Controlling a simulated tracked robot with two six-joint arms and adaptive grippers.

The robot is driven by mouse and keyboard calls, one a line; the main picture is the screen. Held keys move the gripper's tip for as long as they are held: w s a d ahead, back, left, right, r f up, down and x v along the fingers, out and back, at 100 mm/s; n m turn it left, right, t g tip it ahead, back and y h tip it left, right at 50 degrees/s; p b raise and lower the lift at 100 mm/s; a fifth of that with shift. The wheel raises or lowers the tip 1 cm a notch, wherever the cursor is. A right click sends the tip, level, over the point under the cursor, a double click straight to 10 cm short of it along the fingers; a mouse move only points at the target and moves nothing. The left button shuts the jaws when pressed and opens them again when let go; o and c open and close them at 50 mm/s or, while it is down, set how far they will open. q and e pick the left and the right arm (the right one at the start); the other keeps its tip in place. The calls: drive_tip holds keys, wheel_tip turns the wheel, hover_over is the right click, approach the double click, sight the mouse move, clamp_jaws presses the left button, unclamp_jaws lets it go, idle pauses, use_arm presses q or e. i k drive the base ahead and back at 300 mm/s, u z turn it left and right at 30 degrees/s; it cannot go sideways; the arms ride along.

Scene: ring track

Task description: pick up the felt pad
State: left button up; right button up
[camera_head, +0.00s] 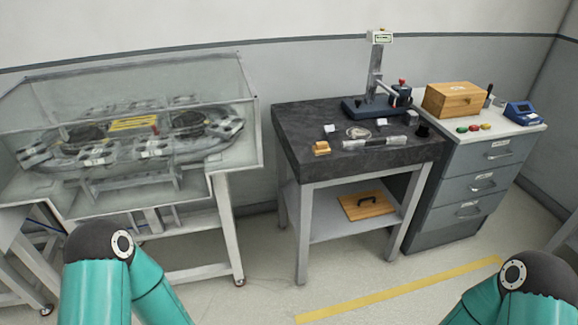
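I cannot pick out the felt pad for sure; the items on the dark stone-topped table (305,135) are too small to tell. On that table lie a small tan block (321,148) at the front left corner, a round pale dish (358,132), two small white pieces (330,128) and a long clear-and-grey item (374,143) near the front edge. A small black piece (422,130) stands at the right. Both my grippers are out of view; only teal arm links show at the bottom left and bottom right.
A measuring stand (377,75) rises at the table's back. A wooden box (453,99), a blue device (523,113) and several coloured pieces (474,127) sit on the grey drawer cabinet (480,180). A clear-covered ring track (130,125) stands left. A wooden board (366,206) lies on the lower shelf.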

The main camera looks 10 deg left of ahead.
sight(320, 148)
drive_tip(key=z, duration=0.4)
drive_tip(key=i, duration=0.7)
drive_tip(key=z, duration=0.5)
drive_tip(key=i, duration=0.8)
drive_tip(key=u, duration=0.4)
